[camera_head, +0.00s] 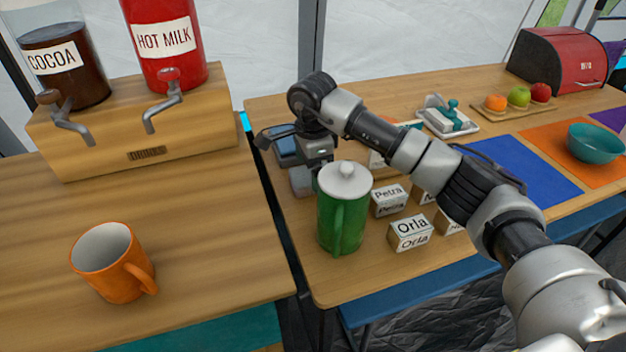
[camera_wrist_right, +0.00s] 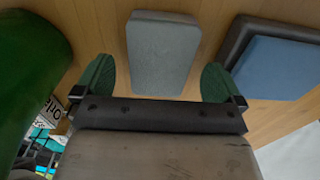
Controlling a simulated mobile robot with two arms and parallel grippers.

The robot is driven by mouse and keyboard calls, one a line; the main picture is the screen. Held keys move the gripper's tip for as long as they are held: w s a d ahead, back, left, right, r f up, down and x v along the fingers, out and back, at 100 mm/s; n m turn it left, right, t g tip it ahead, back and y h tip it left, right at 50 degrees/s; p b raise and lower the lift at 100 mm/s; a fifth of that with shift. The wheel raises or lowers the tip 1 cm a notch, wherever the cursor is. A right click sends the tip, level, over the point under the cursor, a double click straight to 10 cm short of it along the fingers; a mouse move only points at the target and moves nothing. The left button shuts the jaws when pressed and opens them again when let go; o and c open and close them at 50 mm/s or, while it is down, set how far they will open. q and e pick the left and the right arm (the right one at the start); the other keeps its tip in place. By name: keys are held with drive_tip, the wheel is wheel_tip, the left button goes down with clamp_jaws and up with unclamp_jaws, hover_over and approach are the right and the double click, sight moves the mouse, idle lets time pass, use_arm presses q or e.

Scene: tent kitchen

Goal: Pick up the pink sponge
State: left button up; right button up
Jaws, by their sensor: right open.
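No clearly pink sponge shows in either view. A flat greyish block (camera_wrist_right: 163,52) lies on the wooden table between and just beyond the fingertips of my right gripper (camera_wrist_right: 157,78) in the right wrist view. The fingers are open, apart from the block. In the head view the block (camera_head: 302,184) is partly hidden below my right gripper (camera_head: 314,160), behind the green pitcher. A blue block (camera_wrist_right: 275,68) on a dark tray lies to its right in the right wrist view; it also shows in the head view (camera_head: 286,150). My left gripper is not in view.
A green lidded pitcher (camera_head: 343,215) stands close in front of my right gripper, at left in the wrist view (camera_wrist_right: 30,60). Name blocks (camera_head: 410,233) stand beside it. An orange mug (camera_head: 107,262) stands on the left counter. A gap separates the two tables.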

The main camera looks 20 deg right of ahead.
drive_tip(key=shift+f, duration=0.95)
use_arm(q)
drive_tip(key=shift+s+r, duration=0.1)
drive_tip(key=shift+r, duration=0.35)
use_arm(e)
drive_tip(key=shift+c, duration=0.2)
drive_tip(key=c, duration=1)
use_arm(q)
drive_tip(key=x, duration=0.1)
drive_tip(key=p+x, duration=0.1)
drive_tip(key=x, duration=0.3)
drive_tip(key=shift+s, duration=0.4)
use_arm(e)
drive_tip(key=shift+o, duration=0.2)
wheel_tip(320, 180, up, 10)
